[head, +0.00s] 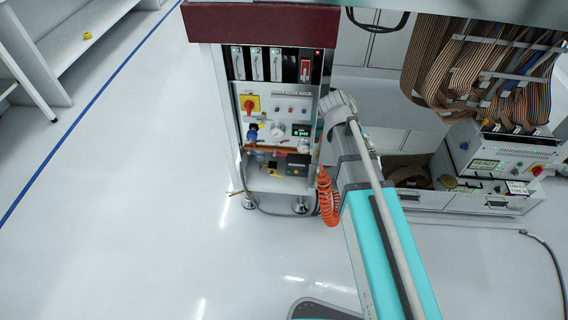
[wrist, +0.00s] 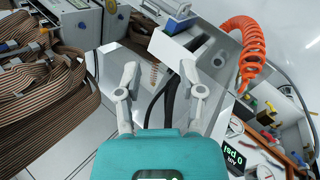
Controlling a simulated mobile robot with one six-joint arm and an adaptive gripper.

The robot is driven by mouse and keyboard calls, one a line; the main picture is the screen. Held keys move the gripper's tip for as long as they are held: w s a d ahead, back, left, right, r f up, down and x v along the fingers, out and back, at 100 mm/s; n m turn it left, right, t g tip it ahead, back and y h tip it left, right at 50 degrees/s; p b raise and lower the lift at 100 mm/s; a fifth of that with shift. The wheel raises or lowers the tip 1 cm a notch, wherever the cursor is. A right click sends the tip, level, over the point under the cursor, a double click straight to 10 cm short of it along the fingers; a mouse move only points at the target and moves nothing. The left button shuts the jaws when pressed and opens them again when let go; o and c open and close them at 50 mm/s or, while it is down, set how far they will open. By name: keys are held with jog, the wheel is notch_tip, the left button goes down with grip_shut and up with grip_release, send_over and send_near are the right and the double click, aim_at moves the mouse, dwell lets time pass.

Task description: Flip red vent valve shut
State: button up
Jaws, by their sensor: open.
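My gripper (wrist: 160,72) is open and empty in the wrist view, its two pale fingers apart in front of a grey cabinet edge and dark cables. In the head view my arm reaches to the right side of the test cabinet and hides the fingertips. The cabinet's lower panel holds a red pipe (head: 270,150) with small fittings, a blue handle (head: 252,132) and a green-lit display (head: 300,130). In the wrist view this display (wrist: 236,157) reads 0 psi. A small red handle (wrist: 266,118) shows nearby; I cannot tell whether it is the vent valve or how it is turned.
A red knob on a yellow plate (head: 249,104) sits higher on the panel. A coiled orange hose (head: 328,197) hangs beside my arm, and also shows in the wrist view (wrist: 246,45). Ribbon cables (head: 480,70) hang at right. The floor left of the cabinet is clear.

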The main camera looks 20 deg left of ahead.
jog(key=w+a+f+n+t+h+b, duration=0.1)
jog(key=a+f+n+t+h+b, duration=0.1)
jog(key=a+f+b, duration=0.55)
jog(key=w+a+f+n+t+h+b, duration=0.1)
jog(key=a+f+n+t+b, duration=0.15)
jog(key=a+f+b, duration=0.5)
jog(key=n+t+h+b, duration=0.1)
jog(key=n+t+b, duration=0.35)
jog(key=b, duration=0.95)
send_near(284, 154)
jog(key=f+v, duration=0.1)
jog(key=v, duration=0.2)
jog(key=shift+s+a+r, duration=0.2)
jog(key=shift+a, duration=0.05)
jog(key=shift+d, duration=0.1)
jog(key=b+x, duration=0.3)
jog(key=x, duration=1)
jog(key=shift+w+d, duration=0.2)
jog(key=shift+w, duration=0.15)
grip_shut()
